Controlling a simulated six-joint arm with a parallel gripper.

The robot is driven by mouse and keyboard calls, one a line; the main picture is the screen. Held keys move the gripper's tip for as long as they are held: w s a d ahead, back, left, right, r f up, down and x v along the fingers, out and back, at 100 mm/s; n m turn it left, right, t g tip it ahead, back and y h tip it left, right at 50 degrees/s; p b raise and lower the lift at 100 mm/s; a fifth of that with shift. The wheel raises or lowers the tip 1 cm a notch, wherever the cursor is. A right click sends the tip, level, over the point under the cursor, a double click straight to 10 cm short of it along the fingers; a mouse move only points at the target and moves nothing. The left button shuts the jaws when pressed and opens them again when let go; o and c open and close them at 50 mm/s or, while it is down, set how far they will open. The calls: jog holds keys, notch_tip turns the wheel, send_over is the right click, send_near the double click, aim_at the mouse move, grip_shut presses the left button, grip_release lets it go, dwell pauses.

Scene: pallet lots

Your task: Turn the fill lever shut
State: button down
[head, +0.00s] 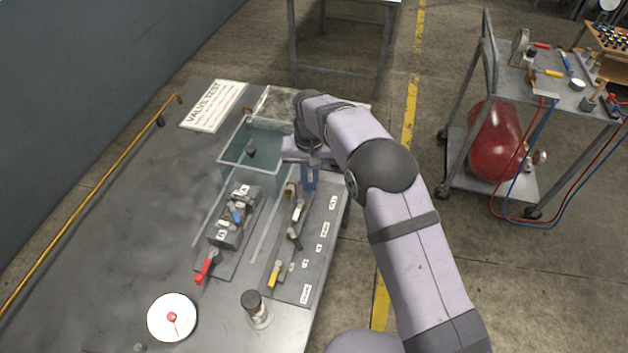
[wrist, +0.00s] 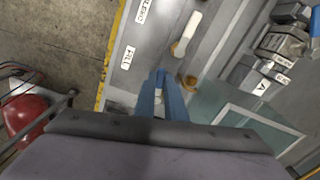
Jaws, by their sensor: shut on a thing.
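My gripper (head: 310,184) is low over the far end of the valve board, its blue fingers pointing down. In the wrist view the blue fingers (wrist: 161,78) are shut on the fill lever, which is mostly hidden; a pale bit of it (wrist: 159,97) shows between them. The lever's brass valve body (wrist: 188,80) is just right of the fingertips, and it also shows in the head view (head: 290,188). The FILL label (wrist: 127,58) is left of the fingers. The lever's exact angle cannot be told.
A white-handled lever (head: 297,212), a black lever (head: 294,238) and a yellow lever (head: 275,273) follow along the board. A water tank (head: 233,138) is beside my gripper. A grey block with a red lever (head: 205,267) is left. A round dial (head: 172,317) lies nearer.

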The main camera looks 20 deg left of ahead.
jog(key=shift+a+r+m, duration=0.1)
jog(key=shift+a+m, duration=0.2)
jog(key=shift+m, duration=0.45)
jog(key=shift+a+m, duration=0.25)
jog(key=shift+m, duration=0.5)
jog(key=c, duration=1.8)
grip_release()
jog(key=shift+s, duration=0.1)
